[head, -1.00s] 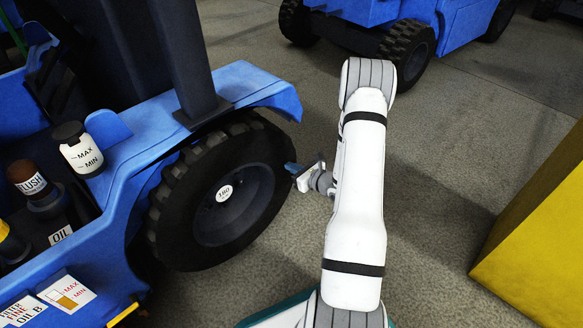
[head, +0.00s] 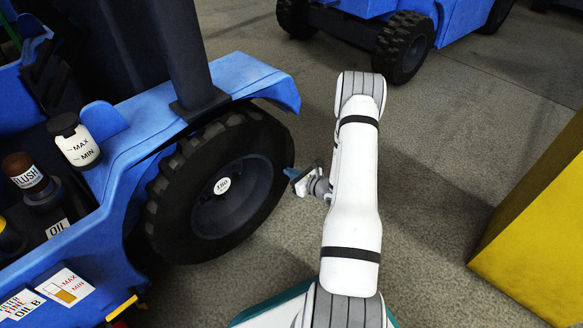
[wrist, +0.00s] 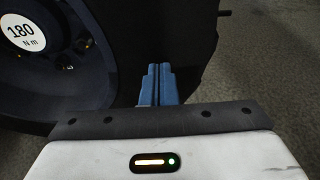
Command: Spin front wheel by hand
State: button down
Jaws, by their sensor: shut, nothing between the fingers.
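The front wheel (head: 169,222) of the blue vehicle has a black treaded tire and a dark hub with a round white "180" label (head: 222,186). The wheel also shows in the wrist view (wrist: 90,75), with the "180 N m" label at upper left. My gripper (head: 287,171) is at the wheel's right side. In the wrist view its blue fingers (wrist: 158,72) are together and empty, overlapping the dark tire. I cannot tell whether the fingertips touch the tire.
The blue fender (head: 245,75) arches over the wheel. Bottles, one marked MAX and MIN (head: 75,142), stand on the vehicle at left. A yellow block (head: 535,235) stands at right. Another blue vehicle (head: 455,20) is behind. Grey floor (head: 435,150) is clear between.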

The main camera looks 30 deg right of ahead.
aim_at(283, 180)
jog(key=shift+s+a+f, duration=0.1)
jog(key=shift+a+f, duration=0.15)
jog(key=shift+f, duration=1.1)
jog(key=shift+s+a+f, duration=0.1)
jog(key=shift+a+f, duration=0.1)
jog(key=shift+f, duration=1.1)
jog(key=s+d, duration=0.2)
jog(key=s, duration=0.4)
jog(key=shift+s+d+p, duration=0.2)
jog(key=shift+s+p, duration=0.05)
jog(key=shift+p, duration=0.15)
